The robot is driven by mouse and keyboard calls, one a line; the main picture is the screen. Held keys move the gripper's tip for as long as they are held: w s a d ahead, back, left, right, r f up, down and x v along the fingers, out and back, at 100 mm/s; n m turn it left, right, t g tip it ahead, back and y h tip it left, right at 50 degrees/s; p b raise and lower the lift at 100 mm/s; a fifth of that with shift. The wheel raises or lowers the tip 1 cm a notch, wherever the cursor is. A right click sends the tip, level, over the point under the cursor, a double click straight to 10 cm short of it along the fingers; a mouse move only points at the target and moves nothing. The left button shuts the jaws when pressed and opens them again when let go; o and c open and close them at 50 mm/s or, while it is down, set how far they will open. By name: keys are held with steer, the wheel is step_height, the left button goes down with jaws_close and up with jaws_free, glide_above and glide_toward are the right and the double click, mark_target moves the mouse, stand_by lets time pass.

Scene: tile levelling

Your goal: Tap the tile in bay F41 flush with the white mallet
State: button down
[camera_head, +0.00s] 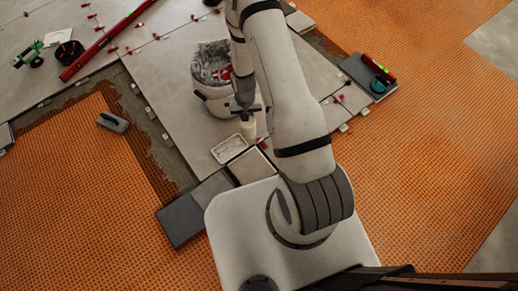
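My gripper (247,109) is a small dark shape at the end of my arm, pointing down over the large pale tiles (192,115). A short white cylinder, which looks like the head of the white mallet (249,129), sits directly under the fingers and in line with them. The gripper appears shut on the mallet; the handle is mostly hidden by the fingers. I cannot tell whether the mallet head touches the tile below. No bay label is readable, so I cannot tell which tile is in F41, nor see any height difference.
A bucket of clips (208,95) stands just left of my gripper. A white tray (229,149) and stacked tiles (181,219) lie nearer my base. A red level (100,46) and a grey float (113,122) lie left. Orange matting (430,150) is open.

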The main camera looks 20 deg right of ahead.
steer(key=w+d+f+m+b, duration=0.1)
steer(key=f+m+b, duration=0.3)
steer(key=f+b, duration=0.4)
steer(key=w+d+f+m+b, duration=0.1)
steer(key=f+m+b, duration=0.3)
steer(key=f, duration=1.9)
steer(key=w+d+f+m+b, duration=0.2)
steer(key=d+f+m+b, duration=0.1)
steer(key=f+b, duration=1.1)
step_height(320, 180, down, 2)
steer(key=shift+w+d+f+m, duration=0.1)
steer(key=shift+d+m, duration=0.05)
steer(key=shift+m, duration=0.45)
steer(key=shift+r, duration=0.2)
step_height(320, 180, up, 4)
steer(key=p, duration=0.2)
steer(key=shift+r+p, duration=0.2)
steer(key=shift+p, duration=0.1)
steer(key=shift+f, duration=0.1)
steer(key=shift+f, duration=0.1)
step_height(320, 180, down, 5)
steer(key=b, duration=0.5)
steer(key=shift+f, duration=0.2)
steer(key=shift+r+p, duration=1.75)
steer(key=shift+r, duration=1.05)
